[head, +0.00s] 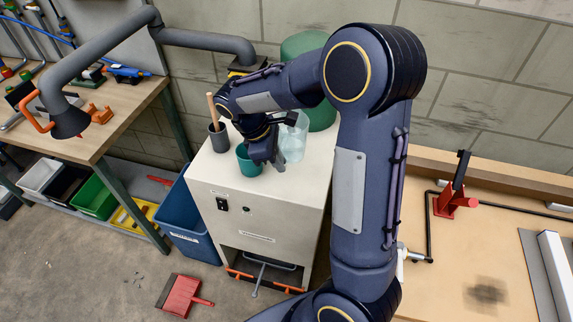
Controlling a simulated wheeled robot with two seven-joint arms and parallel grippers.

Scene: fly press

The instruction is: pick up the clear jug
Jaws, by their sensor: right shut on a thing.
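The clear jug (294,142) stands upright on the top of a pale cabinet (265,195), toward its back right. My right gripper (277,152) is at the left side of the jug and shut on it. My arm and gripper hide the jug's left side and part of its rim, so the exact grip is not clear. My left gripper is not in view.
A teal cup (248,163) stands close to the left of my right gripper. A dark grey pot (219,139) with a wooden handle stands farther left. A green cylinder (322,115) is behind the jug. Benches (130,100) flank the cabinet, with a red clamp (452,198) on the right.

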